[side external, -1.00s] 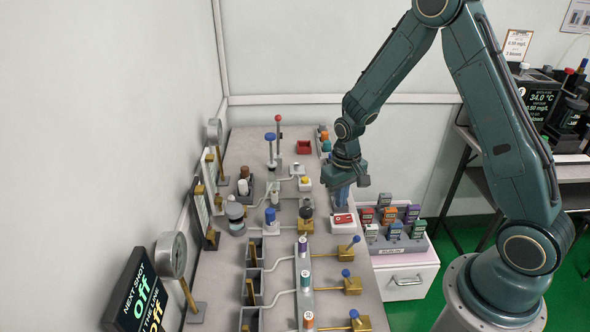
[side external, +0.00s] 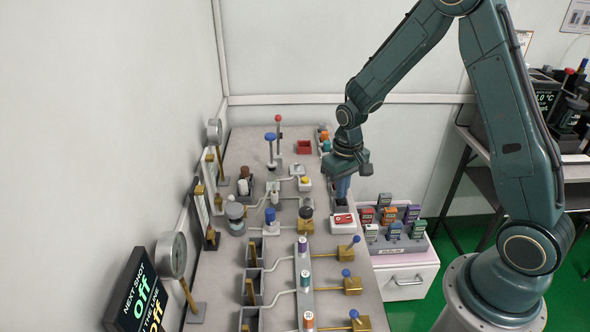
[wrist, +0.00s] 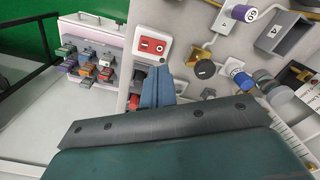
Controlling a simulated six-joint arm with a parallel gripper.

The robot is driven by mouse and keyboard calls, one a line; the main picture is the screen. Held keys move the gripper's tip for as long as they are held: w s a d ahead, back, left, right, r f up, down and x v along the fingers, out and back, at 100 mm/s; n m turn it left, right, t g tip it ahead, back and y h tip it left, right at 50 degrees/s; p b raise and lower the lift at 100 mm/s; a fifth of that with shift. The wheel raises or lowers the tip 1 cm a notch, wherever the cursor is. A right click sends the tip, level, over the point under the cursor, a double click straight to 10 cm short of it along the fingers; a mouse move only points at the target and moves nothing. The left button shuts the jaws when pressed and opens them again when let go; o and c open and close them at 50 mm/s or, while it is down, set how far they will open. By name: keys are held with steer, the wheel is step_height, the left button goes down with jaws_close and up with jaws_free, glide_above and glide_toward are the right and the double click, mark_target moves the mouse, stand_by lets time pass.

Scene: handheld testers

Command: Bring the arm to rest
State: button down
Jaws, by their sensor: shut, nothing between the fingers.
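My gripper (side external: 342,188) points down over the right edge of the bench, just behind a small white box with a red top (side external: 342,219). Its blue-grey fingers also show in the wrist view (wrist: 157,88), pressed together with nothing between them. In the wrist view the white box with its red face (wrist: 153,46) lies just beyond the fingertips. I cannot tell the exact height of the fingertips above the bench. My arm bends up and over from its base at the right.
A rack of several coloured handheld testers (side external: 390,222) stands on a white drawer unit (side external: 405,280) right of the bench. Valves with blue levers (side external: 350,282), gauges (side external: 172,254) and pipes crowd the bench (side external: 225,285). A red tray (side external: 304,147) lies at the back. Open air surrounds the arm above.

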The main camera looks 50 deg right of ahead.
steer(key=s+a+r+n+t, duration=0.15)
steer(key=s+r, duration=0.25)
steer(key=r, duration=0.5)
steer(key=s+a+r+t, duration=0.1)
steer(key=s+a+r, duration=0.25)
steer(key=r, duration=0.55)
steer(key=s+a+r+t, duration=0.1)
steer(key=s+r, duration=0.2)
steer(key=s, duration=0.3)
steer(key=s+a+r+n+t, duration=0.1)
steer(key=s+r+t, duration=0.1)
steer(key=s, duration=0.5)
steer(key=shift+r, duration=0.65)
